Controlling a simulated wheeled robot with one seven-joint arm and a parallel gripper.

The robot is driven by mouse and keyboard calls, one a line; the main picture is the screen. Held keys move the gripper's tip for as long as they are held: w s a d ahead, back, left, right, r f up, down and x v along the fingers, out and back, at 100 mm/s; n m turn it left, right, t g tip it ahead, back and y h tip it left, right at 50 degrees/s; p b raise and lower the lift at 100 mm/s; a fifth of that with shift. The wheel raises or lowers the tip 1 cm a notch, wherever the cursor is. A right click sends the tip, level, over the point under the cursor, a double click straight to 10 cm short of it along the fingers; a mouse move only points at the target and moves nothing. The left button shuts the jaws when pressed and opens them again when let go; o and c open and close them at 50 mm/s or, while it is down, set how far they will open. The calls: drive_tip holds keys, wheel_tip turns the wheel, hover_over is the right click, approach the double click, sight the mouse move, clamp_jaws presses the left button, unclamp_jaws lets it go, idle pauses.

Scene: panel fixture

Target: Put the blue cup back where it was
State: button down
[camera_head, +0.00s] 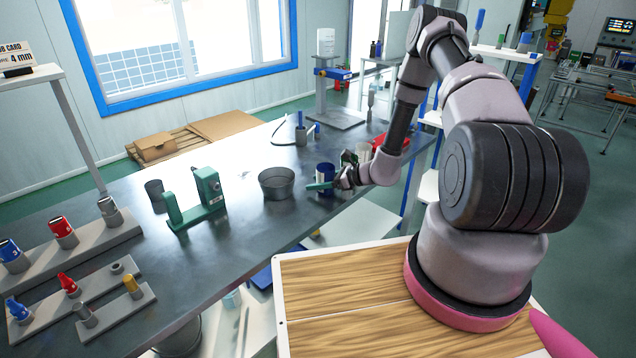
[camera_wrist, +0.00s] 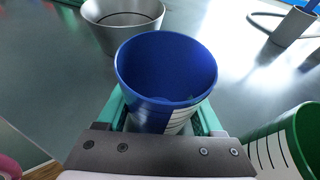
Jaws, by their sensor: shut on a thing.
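The blue cup (camera_head: 325,173) is upright near the front edge of the dark metal table (camera_head: 240,235). In the wrist view the blue cup (camera_wrist: 165,68) stands between my green fingers, its open mouth facing up and its inside empty. My gripper (camera_head: 323,185) is shut on it; in the wrist view my gripper (camera_wrist: 163,118) has a finger on each side of the cup.
A grey metal bowl (camera_head: 277,184) stands just left of the cup. A green fixture (camera_head: 203,200) and a dark cup (camera_head: 155,192) stand further left. Bare tabletop lies behind the bowl.

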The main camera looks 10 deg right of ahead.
drive_tip(key=shift+c, duration=0.2)
unclamp_jaws()
drive_tip(key=shift+f, duration=0.1)
